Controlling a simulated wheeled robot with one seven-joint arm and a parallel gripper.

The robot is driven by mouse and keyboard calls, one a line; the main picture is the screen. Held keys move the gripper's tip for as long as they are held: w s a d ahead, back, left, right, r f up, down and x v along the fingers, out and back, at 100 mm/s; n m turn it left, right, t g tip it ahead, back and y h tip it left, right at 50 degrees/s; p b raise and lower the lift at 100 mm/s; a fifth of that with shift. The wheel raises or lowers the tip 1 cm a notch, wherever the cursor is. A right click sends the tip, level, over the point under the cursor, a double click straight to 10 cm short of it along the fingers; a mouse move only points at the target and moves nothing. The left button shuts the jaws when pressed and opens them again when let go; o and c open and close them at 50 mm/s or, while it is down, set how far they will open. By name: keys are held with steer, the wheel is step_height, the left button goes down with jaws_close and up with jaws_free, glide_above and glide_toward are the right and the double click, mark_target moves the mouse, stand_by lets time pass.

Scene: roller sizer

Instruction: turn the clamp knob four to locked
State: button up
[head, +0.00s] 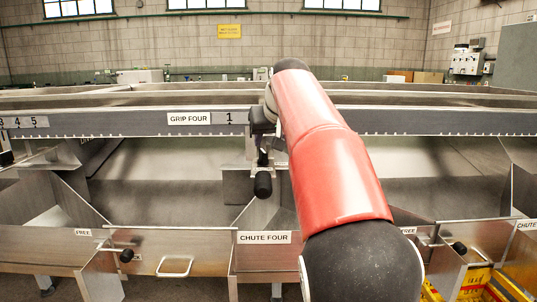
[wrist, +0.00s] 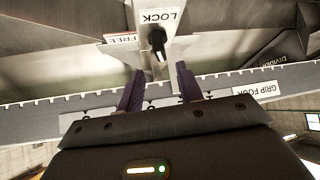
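The black clamp knob four (wrist: 157,39) shows in the wrist view in front of a light plate marked LOCK (wrist: 162,18), with a FREE label (wrist: 122,38) to its left. In the head view a black knob (head: 263,184) hangs below the rail near the GRIP FOUR label (head: 188,118). My gripper (wrist: 158,77) is open, its two dark fingers apart, and the knob lies just beyond the gap between them, not gripped. In the head view my red arm hides most of the gripper. I cannot tell the knob's exact turn.
The long toothed metal rail (head: 90,122) runs across in front of me. Below it are sloping chutes with dividers and a CHUTE FOUR label (head: 264,237). Other black handles (head: 126,255) stick out beside FREE labels lower down. A yellow crate (head: 476,284) stands at lower right.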

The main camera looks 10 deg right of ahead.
mark_target(263, 151)
steer(key=x, duration=0.7)
steer(key=shift+w+a+f, duration=0.1)
steer(key=shift+w+f, duration=0.15)
jaws_close()
